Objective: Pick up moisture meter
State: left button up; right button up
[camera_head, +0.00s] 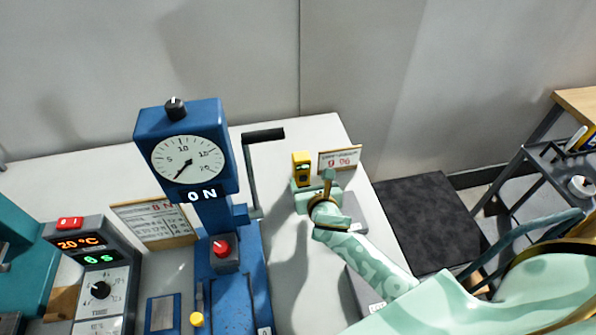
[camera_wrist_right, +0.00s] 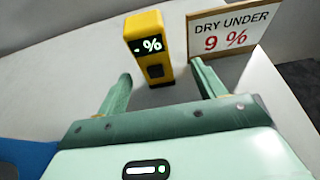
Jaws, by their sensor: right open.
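The moisture meter (camera_head: 302,168) is a small yellow upright device near the back right of the light table; its dark display reads "- %" in the right wrist view (camera_wrist_right: 150,46). My right gripper (camera_head: 308,187) is just in front of it. In the right wrist view the two green fingers (camera_wrist_right: 160,72) are spread apart, with the meter standing beyond and between them, nearer the left finger. Nothing is held. I cannot tell whether a fingertip touches the meter. My left gripper is not in view.
A blue press with a dial (camera_head: 188,158) and a dark crank handle (camera_head: 262,136) stand to the left. A control box (camera_head: 98,262) is at the front left. A dark cart (camera_head: 540,165) is at the right.

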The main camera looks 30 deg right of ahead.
aim_at(306, 177)
jog(key=b+x, duration=0.1)
jog(key=x, duration=0.2)
jog(key=shift+w+a+f, duration=0.1)
jog(key=shift+w+f, duration=0.35)
jog(key=shift+w, duration=0.25)
jog(key=x, duration=0.1)
jog(key=b+x, duration=0.2)
jog(key=x, duration=0.1)
jog(key=shift+a+f, duration=0.25)
jog(key=shift+w+d+f+b, duration=0.1)
jog(key=shift+w+b, duration=0.25)
jog(key=shift+w, duration=0.1)
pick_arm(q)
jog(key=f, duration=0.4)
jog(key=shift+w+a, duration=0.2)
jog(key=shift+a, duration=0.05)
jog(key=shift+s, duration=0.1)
pick_arm(e)
jog(key=shift+c, duration=0.3)
jog(key=c, duration=1)
jog(key=shift+c, duration=0.8)
